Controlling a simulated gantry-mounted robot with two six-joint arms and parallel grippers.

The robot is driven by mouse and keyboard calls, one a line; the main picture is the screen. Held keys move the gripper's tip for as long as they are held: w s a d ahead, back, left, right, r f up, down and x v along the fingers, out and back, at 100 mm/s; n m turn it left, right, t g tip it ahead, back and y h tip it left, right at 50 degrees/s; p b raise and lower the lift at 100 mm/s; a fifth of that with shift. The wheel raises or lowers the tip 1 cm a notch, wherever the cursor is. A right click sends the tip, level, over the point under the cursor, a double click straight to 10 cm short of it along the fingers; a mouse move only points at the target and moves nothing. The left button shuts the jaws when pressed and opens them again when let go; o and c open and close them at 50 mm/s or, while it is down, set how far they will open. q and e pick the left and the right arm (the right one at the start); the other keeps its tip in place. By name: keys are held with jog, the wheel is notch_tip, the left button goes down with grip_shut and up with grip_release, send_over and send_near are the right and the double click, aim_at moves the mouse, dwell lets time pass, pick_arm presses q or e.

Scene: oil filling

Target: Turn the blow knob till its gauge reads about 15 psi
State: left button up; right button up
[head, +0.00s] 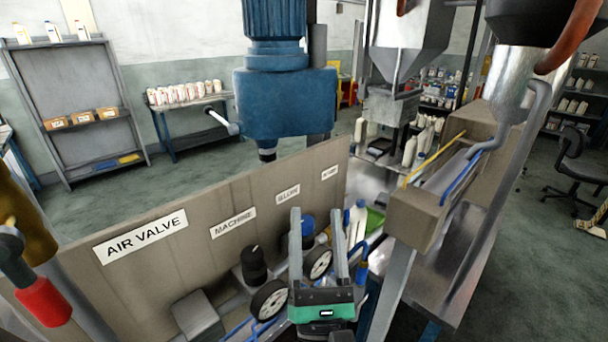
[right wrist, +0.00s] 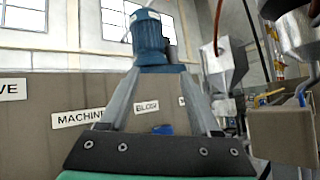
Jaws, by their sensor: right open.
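The blow knob (head: 308,228) is blue and stands below the label that seems to read BLOW (head: 288,194). Its round white-faced gauge (head: 319,263) sits in front of it, partly hidden by my gripper finger; I cannot read the needle. My right gripper (head: 318,212) is open and empty, with its fingers either side of the blue knob in the head view. I cannot tell whether they are level with it. In the right wrist view, the blue knob (right wrist: 164,129) shows low between the fingers, below the label (right wrist: 147,108). My left gripper is not in view.
A black knob (head: 254,264) and a second gauge (head: 269,300) stand to the left below the MACHINE label (head: 233,222). The brown panel (head: 180,240) rises behind the knobs.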

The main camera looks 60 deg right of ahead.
aim_at(307, 231)
pick_arm(q)
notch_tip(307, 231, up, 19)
jog(key=p, duration=1.5)
pick_arm(e)
notch_tip(307, 231, down, 8)
jog(key=s+n+y, duration=0.2)
jog(key=n+y, duration=0.4)
jog(key=y, duration=0.3)
jog(key=shift+a+r, duration=0.25)
jog(key=shift+a, duration=0.1)
jog(key=p+x, duration=0.2)
jog(key=x, duration=0.9)
jog(key=shift+w+d+f, duration=0.15)
jog(key=shift+d, duration=0.1)
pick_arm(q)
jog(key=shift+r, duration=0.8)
